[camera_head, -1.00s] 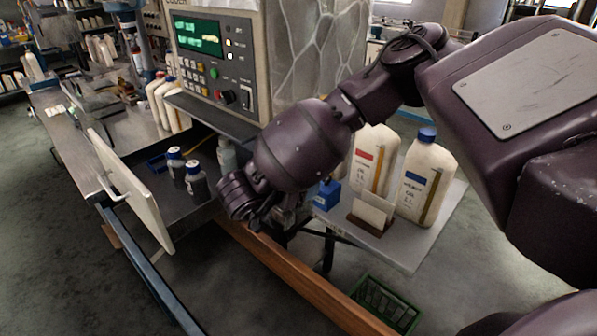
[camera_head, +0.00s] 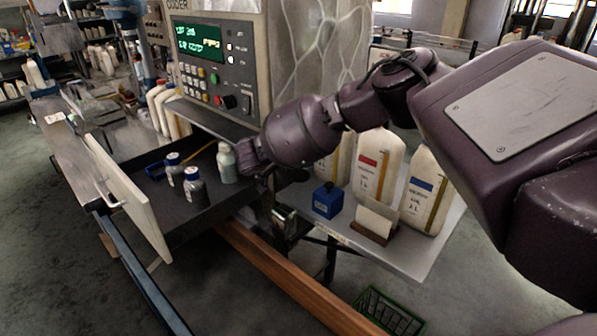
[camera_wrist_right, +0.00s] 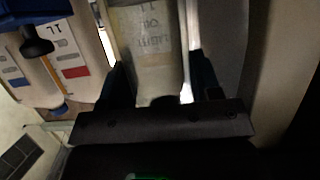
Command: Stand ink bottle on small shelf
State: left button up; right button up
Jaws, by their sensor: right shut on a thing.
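My right gripper (camera_head: 241,160) is at this pale bottle's right side. In the right wrist view a pale bottle (camera_wrist_right: 153,45) with upside-down lettering sits between the fingers, and the gripper (camera_wrist_right: 160,95) is shut on it. I cannot tell whether its base touches the drawer floor. A grey side shelf (camera_head: 425,250) lies to the right. My left gripper is not in view.
The drawer's white front panel (camera_head: 128,195) stands at its left. The control panel (camera_head: 208,65) and its ledge (camera_head: 215,120) overhang the drawer's back. Large white bottles (camera_head: 375,165), a blue box (camera_head: 328,201) and a card holder (camera_head: 375,222) occupy the side shelf.

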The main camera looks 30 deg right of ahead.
notch_tip(320, 180, down, 5)
jog(key=shift+r+b, duration=0.1)
jog(key=shift+b, duration=0.25)
jog(key=shift+w+d, duration=0.1)
jog(key=shift+w, duration=0.1)
jog(key=shift+f, duration=0.2)
jog(key=o, duration=0.6)
jog(key=shift+o, duration=0.2)
jog(key=shift+r, duration=0.2)
jog(key=v, duration=1.2)
jog(key=shift+p, duration=0.4)
